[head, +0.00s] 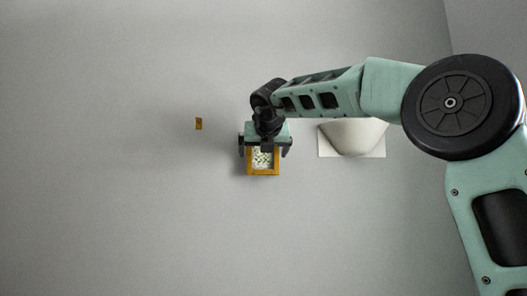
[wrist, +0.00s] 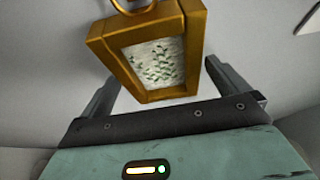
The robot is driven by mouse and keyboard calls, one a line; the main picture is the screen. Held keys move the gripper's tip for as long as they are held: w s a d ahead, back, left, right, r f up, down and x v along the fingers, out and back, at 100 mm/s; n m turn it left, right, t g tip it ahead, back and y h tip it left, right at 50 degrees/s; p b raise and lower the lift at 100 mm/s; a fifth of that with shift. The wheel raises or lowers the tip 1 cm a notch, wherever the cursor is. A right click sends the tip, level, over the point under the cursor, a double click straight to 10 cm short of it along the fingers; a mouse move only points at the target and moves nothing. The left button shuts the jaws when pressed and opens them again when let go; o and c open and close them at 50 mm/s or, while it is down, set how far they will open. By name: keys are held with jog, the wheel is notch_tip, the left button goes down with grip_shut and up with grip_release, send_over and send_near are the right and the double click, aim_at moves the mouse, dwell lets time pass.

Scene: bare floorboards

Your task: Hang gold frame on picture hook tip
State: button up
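The gold frame (head: 263,171) has a pale picture with green leaf marks and shows just below my gripper in the head view. In the wrist view the gold frame (wrist: 188,86) looks tilted, with part of a gold ring (wrist: 134,8) at its top. My gripper (wrist: 160,70) is open, its two fingers wide apart on either side of the frame with no clear grip on it. It also shows in the head view (head: 264,152). A small gold-brown piece (head: 198,123), seemingly the picture hook, is on the wall left of the frame; its tip is too small to make out.
A white bowl-shaped fixture (head: 352,134) with a pale backing is on the wall right of my gripper, partly behind my arm. The grey wall is bare to the left and below. A corner edge runs down at the upper right.

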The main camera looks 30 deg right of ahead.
jog(key=b+v, duration=0.5)
jog(key=v, duration=1.2)
jog(key=shift+s, duration=0.2)
